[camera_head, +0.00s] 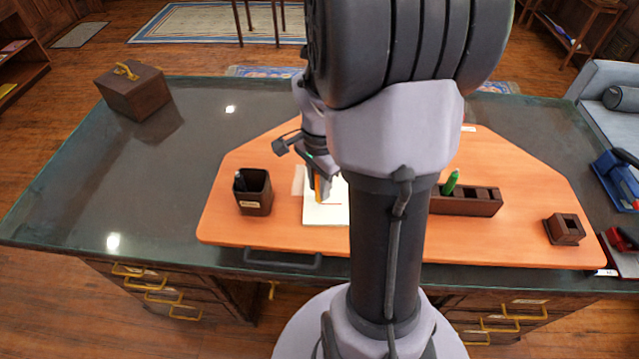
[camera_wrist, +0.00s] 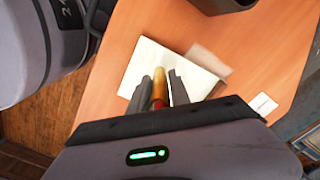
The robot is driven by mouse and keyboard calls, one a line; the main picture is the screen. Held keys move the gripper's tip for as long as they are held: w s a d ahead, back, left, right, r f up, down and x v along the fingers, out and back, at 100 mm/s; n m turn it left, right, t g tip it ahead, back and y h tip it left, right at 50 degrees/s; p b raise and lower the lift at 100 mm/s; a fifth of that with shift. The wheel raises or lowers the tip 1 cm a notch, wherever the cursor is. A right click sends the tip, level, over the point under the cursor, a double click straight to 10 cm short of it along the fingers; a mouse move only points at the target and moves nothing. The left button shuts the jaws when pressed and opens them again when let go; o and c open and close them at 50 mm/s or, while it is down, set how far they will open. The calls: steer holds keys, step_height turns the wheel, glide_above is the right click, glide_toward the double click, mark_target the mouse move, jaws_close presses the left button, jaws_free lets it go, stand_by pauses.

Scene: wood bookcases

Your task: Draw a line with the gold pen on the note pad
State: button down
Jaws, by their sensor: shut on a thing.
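The gold pen (camera_wrist: 159,84) stands between the two fingers of my gripper (camera_wrist: 163,92) in the wrist view, and the gripper is shut on it. In the head view the pen (camera_head: 318,188) shows as a thin orange-gold strip pointing down over the white note pad (camera_head: 326,215). My gripper (camera_head: 320,185) is above the pad's upper part. A short reddish line seems to lie on the pad near the pen. Whether the tip touches the paper I cannot tell. My arm hides the pad's right side in the head view. The pad (camera_wrist: 145,60) also shows in the wrist view.
The orange board (camera_head: 240,195) lies on a dark desk (camera_head: 190,150). A dark pen cup (camera_head: 254,192) with a pen stands left of the pad. A dark holder (camera_head: 470,205) with a green pen is to the right, with a small dark box (camera_head: 564,230) beyond. A wooden box (camera_head: 137,95) sits far left.

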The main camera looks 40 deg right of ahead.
steer(key=shift+s+d, duration=0.1)
steer(key=shift+s+d, duration=1.85)
steer(key=shift+s, duration=0.05)
steer(key=shift+w+a, duration=1.95)
steer(key=shift+w, duration=0.1)
steer(key=shift+r, duration=0.15)
step_height(320, 180, up, 8)
steer(key=p, duration=0.6)
